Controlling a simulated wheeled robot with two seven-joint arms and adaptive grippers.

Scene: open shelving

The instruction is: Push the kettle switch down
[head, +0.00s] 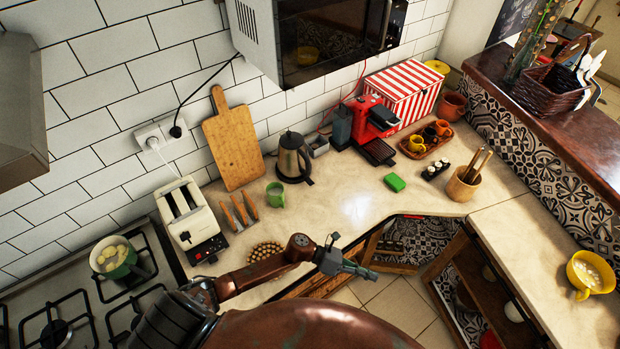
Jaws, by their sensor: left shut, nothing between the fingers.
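The kettle (291,160) is a dark metal one with a black lid and handle. It stands upright on the counter near the tiled wall, to the right of the cutting board. Its handle is on the right side in the picture. The switch is too small to make out. My left gripper (367,272) is shut and empty, in front of the counter's front edge. It is well apart from the kettle, lower and to the right in the picture. My right gripper is not in view.
A green mug (275,195) stands just in front of the kettle, with a toaster (190,222) to the left. A red coffee machine (372,125) is to the right. A microwave (310,40) hangs above. The counter centre (335,195) is clear.

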